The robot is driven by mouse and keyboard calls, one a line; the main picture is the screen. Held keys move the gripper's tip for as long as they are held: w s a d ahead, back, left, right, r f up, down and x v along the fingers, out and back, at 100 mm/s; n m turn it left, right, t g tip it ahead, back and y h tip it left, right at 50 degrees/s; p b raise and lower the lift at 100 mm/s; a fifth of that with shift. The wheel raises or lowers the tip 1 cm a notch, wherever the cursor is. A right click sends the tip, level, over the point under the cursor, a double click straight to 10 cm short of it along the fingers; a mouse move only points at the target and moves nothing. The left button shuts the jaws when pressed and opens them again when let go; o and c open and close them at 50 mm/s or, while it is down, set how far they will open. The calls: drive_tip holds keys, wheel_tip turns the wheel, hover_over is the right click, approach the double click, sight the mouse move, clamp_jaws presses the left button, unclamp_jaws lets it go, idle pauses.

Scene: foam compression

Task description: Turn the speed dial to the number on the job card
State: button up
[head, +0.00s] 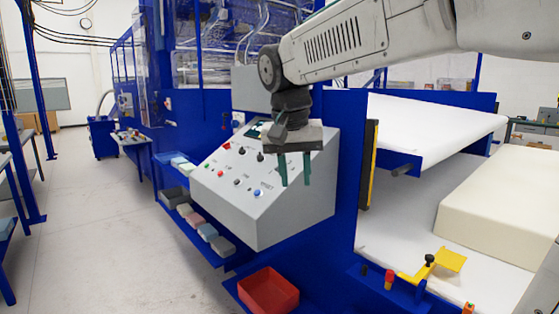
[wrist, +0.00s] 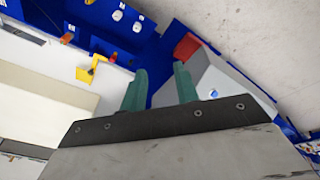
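A grey sloped control box (head: 285,215) stands in the middle of the head view, with several buttons and dark knobs on its face. One black knob (head: 260,157) sits left of my gripper; the labels are too small to tell which knob is the speed dial. My gripper (head: 294,172) hangs fingers down in front of the panel's right part and hides some of it. Its two green fingers are apart with nothing between them. In the wrist view the fingers (wrist: 159,88) are also apart, with the box's pale side (wrist: 218,85) beyond. I cannot make out a job card.
A red bin (head: 268,291) sits low in front of the box. Foam samples (head: 207,232) lie on a blue shelf at left. A large cream foam block (head: 500,205) and a yellow bracket (head: 440,262) are at right. The floor at left is clear.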

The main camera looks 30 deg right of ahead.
drive_tip(key=w+d+r+m+h, duration=0.1)
drive_tip(key=w+d+m, duration=0.35)
drive_tip(key=w, duration=0.85)
drive_tip(key=w+d+m+h, duration=0.2)
drive_tip(key=w+d+m, duration=0.25)
drive_tip(key=w, duration=0.95)
drive_tip(key=x, duration=0.4)
drive_tip(key=a+x, duration=0.1)
drive_tip(key=x, duration=0.1)
drive_tip(key=shift+s+d+f, duration=0.15)
drive_tip(key=shift+s+f, duration=0.1)
drive_tip(key=shift+f, duration=0.35)
clamp_jaws()
